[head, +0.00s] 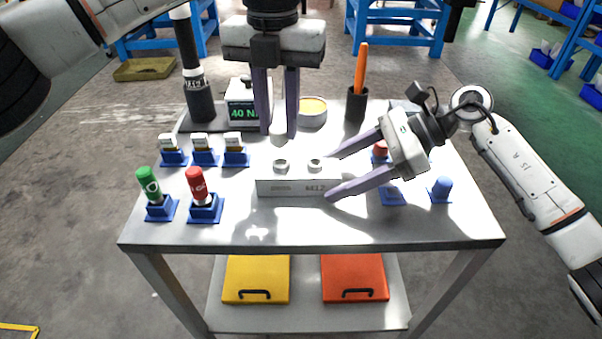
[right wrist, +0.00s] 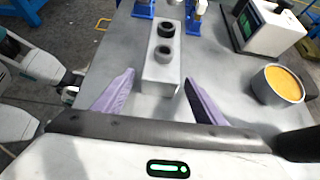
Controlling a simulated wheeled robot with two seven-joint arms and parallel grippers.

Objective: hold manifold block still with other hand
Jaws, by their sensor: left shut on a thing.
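The manifold block (head: 298,188) is a pale grey box lying on the table, with two round ports on top. In the right wrist view the block (right wrist: 160,75) stretches away from my gripper, its near end between the fingertips. My right gripper (head: 332,177) is open, its purple fingers on either side of the block's right end; in the right wrist view (right wrist: 160,79) gaps show on both sides. My left gripper (head: 279,132) points down above and behind the block's left port, shut on a small pale round piece (head: 278,128), mostly hidden between its fingers.
Green (head: 149,184) and red (head: 197,184) bottles stand in blue holders at the left, with several white-topped pieces (head: 204,143) behind. A display box (head: 242,108), yellow-filled tin (head: 313,109) and dark cup (head: 357,105) stand at the back. The table's front strip is clear.

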